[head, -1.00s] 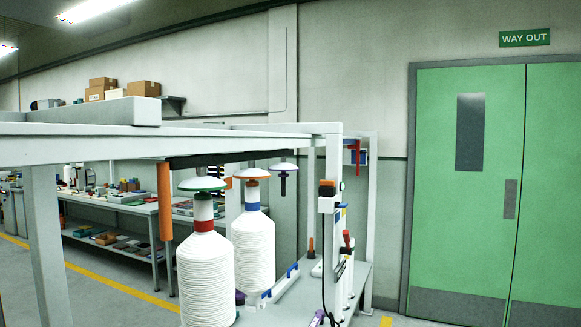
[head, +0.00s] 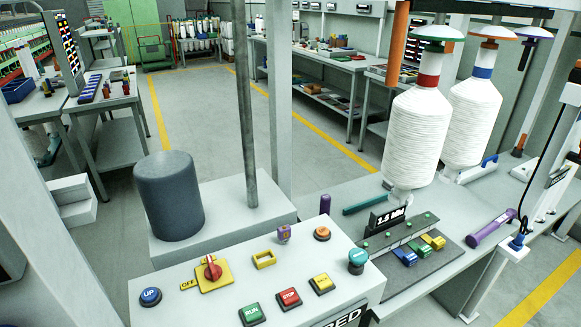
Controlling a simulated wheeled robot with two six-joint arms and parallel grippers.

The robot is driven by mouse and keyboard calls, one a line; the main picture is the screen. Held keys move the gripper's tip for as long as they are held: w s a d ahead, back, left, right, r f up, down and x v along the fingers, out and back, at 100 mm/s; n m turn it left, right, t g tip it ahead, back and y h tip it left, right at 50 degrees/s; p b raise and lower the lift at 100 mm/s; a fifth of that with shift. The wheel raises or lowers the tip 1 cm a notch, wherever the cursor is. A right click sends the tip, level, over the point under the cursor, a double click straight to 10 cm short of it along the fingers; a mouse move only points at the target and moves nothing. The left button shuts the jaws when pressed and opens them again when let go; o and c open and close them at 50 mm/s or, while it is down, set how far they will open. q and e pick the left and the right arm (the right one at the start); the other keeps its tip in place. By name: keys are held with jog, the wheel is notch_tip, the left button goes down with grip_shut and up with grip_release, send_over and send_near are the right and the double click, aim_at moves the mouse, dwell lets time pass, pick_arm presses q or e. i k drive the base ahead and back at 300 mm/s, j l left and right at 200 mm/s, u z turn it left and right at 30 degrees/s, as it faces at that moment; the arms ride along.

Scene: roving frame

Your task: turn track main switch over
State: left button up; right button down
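A red rotary switch knob (head: 212,268) sits on a square yellow plate (head: 221,281) on the sloping grey control panel (head: 180,316) in the lower middle of the head view. A label reading OFF (head: 188,285) is at the plate's left side. The knob's handle looks roughly upright, but its exact setting is too small to tell. I cannot see a label naming this switch as the track main switch. Neither of my grippers shows in the head view, and nothing touches the knob.
A blue UP button (head: 150,296), a green RUN button (head: 252,314) and a red STOP button (head: 289,298) lie near the knob. A dark grey cylinder (head: 168,196) and a metal post (head: 250,110) rise behind the panel. White thread cones (head: 415,135) stand at right.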

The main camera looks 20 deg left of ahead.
aim_at(213, 271)
jog(key=i+l+u, duration=0.1)
jog(key=u, duration=0.35)
jog(key=l+u, duration=0.15)
jog(key=u, duration=0.35)
jog(key=i+l+u, duration=0.1)
jog(key=u, duration=0.35)
jog(key=l, duration=0.1)
